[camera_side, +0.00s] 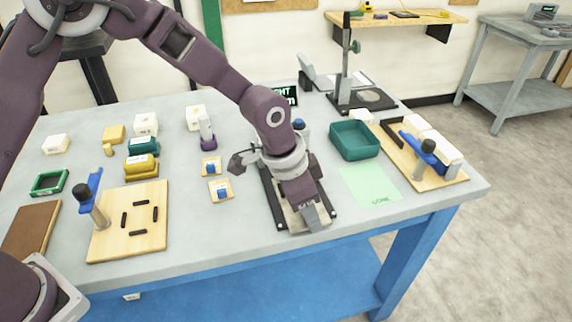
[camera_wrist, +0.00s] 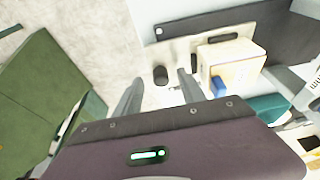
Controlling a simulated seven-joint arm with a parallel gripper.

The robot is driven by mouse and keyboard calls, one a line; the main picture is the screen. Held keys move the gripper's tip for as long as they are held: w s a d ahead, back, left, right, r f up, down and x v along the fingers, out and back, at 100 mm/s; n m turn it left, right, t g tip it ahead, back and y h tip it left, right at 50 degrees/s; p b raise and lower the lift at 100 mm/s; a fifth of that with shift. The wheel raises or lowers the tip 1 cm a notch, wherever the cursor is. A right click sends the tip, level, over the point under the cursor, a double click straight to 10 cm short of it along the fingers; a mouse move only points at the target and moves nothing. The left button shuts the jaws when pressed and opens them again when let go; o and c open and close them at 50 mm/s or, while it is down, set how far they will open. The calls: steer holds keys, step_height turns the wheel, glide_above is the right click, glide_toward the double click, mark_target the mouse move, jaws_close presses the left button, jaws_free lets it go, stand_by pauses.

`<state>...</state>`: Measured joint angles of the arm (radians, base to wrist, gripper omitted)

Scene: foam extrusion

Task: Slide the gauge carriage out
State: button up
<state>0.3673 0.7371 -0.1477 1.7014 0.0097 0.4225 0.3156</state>
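The gauge carriage looks like a pale plate (camera_side: 292,216) between dark rails on the bench, partly hidden under my arm. In the wrist view, the pale plate (camera_wrist: 183,48) carries a short black knob (camera_wrist: 160,75) and a cream block with a blue part (camera_wrist: 232,62). My gripper (camera_wrist: 157,88) is over the plate's front end, near the bench's front edge. Its two fingers are apart, one on each side of the knob, with visible gaps. I cannot tell how low the fingertips are. In the side view, the gripper (camera_side: 312,216) points down and hides the knob.
A green tray (camera_side: 354,140) and a pale green sheet (camera_side: 370,185) lie to the right, near a board with a blue-handled clamp (camera_side: 425,150). Another clamp board (camera_side: 130,222) is at left. Small blocks (camera_side: 215,189) stand left of the gauge. Open floor lies beyond the front edge.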

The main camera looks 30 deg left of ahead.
steer(key=shift+r, duration=2.45)
steer(key=shift+a+r, duration=0.2)
steer(key=s+a+r+n+t+y, duration=0.1)
steer(key=s+a+r+n, duration=0.1)
steer(key=s+a+r, duration=0.45)
steer(key=s+a+r+n+t, duration=0.15)
steer(key=s+a+r, duration=0.25)
steer(key=a+r, duration=0.45)
steer(key=s+a+n, duration=0.2)
steer(key=s+a, duration=0.2)
steer(key=s, duration=0.3)
steer(key=s+a+n+y, duration=0.1)
steer(key=s+a+n, duration=0.2)
steer(key=s, duration=0.5)
steer(key=shift+s+a+f+t, duration=0.3)
steer(key=shift+a+f+t, duration=0.1)
steer(key=shift+a, duration=0.1)
